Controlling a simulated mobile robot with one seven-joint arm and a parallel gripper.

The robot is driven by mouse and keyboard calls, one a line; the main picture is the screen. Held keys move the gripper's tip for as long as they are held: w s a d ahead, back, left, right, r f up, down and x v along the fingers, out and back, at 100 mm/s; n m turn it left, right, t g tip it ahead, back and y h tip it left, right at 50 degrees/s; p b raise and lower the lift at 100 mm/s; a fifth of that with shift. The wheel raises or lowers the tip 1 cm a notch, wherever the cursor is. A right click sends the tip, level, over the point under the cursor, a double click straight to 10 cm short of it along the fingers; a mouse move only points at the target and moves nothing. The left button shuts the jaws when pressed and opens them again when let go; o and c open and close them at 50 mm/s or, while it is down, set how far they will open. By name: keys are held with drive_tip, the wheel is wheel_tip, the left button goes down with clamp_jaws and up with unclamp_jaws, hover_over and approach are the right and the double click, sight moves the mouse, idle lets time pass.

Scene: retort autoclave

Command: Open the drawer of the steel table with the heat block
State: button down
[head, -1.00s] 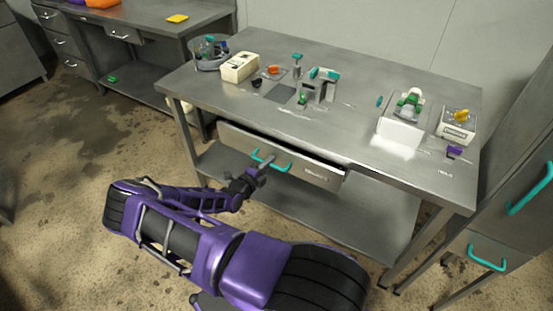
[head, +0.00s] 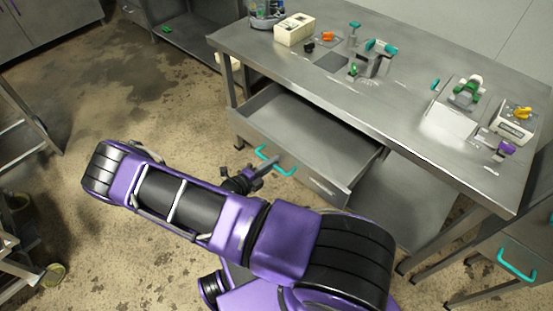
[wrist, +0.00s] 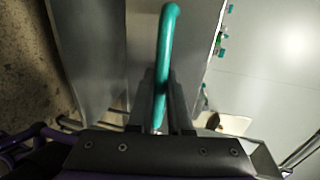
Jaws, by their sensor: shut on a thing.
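The steel table (head: 400,112) stands in the head view with its drawer (head: 300,128) pulled well out at the front. The drawer's inside shows and looks empty. A teal bar handle (head: 270,163) is on the drawer front. My gripper (head: 262,168) is at this handle, shut on it. In the wrist view the teal handle (wrist: 168,40) runs between the two dark fingers of my gripper (wrist: 160,105). The heat block cannot be told for sure among the small devices on the tabletop.
On the tabletop are a cream box (head: 294,30), a white device with a green part (head: 467,92) and a white device with a yellow knob (head: 514,122). A cabinet with a teal handle (head: 517,264) stands at right. A ladder-like frame (head: 25,125) stands at left. Floor between is clear.

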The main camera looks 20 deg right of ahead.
drive_tip(key=shift+w, duration=0.1)
drive_tip(key=c, duration=0.9)
unclamp_jaws()
drive_tip(key=shift+o, duration=0.2)
drive_tip(key=shift+a, duration=0.1)
drive_tip(key=v, duration=1.7)
drive_tip(key=shift+b, duration=0.3)
drive_tip(key=shift+a, duration=0.1)
